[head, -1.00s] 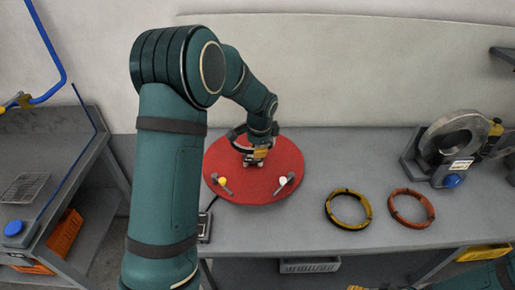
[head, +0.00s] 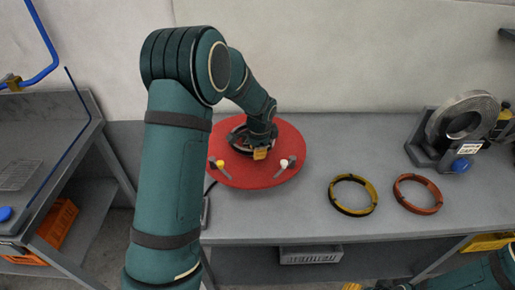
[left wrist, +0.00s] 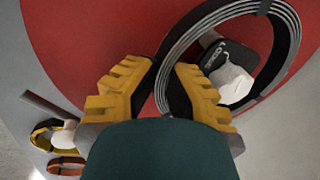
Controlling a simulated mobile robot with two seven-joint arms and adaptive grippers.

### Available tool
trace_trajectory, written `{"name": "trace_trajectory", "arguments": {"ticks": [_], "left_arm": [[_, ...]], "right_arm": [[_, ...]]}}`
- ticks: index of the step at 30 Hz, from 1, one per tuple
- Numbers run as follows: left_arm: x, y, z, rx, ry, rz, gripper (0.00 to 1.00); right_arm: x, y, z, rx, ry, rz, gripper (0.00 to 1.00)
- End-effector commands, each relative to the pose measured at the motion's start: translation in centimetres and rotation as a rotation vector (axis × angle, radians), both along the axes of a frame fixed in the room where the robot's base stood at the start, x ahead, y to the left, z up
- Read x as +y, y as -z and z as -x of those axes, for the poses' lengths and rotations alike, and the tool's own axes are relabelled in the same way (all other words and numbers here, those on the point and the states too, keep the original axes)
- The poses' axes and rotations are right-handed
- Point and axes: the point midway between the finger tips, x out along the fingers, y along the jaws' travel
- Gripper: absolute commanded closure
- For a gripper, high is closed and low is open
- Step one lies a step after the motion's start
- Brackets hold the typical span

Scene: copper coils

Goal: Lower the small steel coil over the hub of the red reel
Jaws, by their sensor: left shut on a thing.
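The red reel (head: 290,140) lies flat on the grey bench as a round disc with a yellow-tipped lever (head: 218,164) and a white-tipped lever (head: 286,163). My left gripper (head: 259,153) is over the reel, shut on the rim of the small steel coil (head: 236,137). In the left wrist view the coil (left wrist: 185,47) is a grey ring with dark bands, in the yellow fingers (left wrist: 160,88). Inside its ring shows a dark piece with a white part (left wrist: 232,80); I cannot tell whether this is the hub. The coil's height above the disc is unclear. My right gripper (head: 362,287) is cut off at the bottom edge.
A yellow-black coil (head: 352,195) and an orange coil (head: 418,194) lie on the bench to the right. A big steel coil (head: 445,125) stands in a dark holder at the far right, beside a blue knob (head: 461,165). The bench in front of the reel is clear.

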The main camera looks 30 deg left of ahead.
Motion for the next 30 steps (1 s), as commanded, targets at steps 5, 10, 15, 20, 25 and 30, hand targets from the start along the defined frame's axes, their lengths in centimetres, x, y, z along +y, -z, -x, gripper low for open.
{"name": "trace_trajectory", "arguments": {"ticks": [5, 10, 15, 20, 25, 30], "left_arm": [[0.00, 1.09, -0.06, -0.003, 0.000, 0.000, 1.00], [-0.02, 1.18, -0.07, -0.003, 0.001, 0.000, 1.00], [-0.02, 1.13, -0.07, -0.003, 0.001, 0.000, 0.82], [0.05, 1.11, -0.10, -0.004, 0.000, -0.001, 0.61], [0.13, 1.07, -0.17, -0.006, 0.000, -0.002, 0.61], [0.18, 1.07, -0.15, -0.006, -0.001, -0.003, 0.61]], "right_arm": [[0.05, 0.78, 0.23, 0.005, -0.004, -0.001, 0.53], [0.06, 0.80, 0.28, 0.005, -0.005, -0.001, 0.53], [0.06, 0.77, 0.26, 0.006, -0.004, -0.002, 0.53], [0.05, 0.77, 0.26, 0.006, -0.004, -0.002, 0.53], [0.05, 0.78, 0.25, 0.006, -0.004, -0.002, 0.53], [0.05, 0.79, 0.23, 0.005, -0.004, -0.001, 0.53]]}}
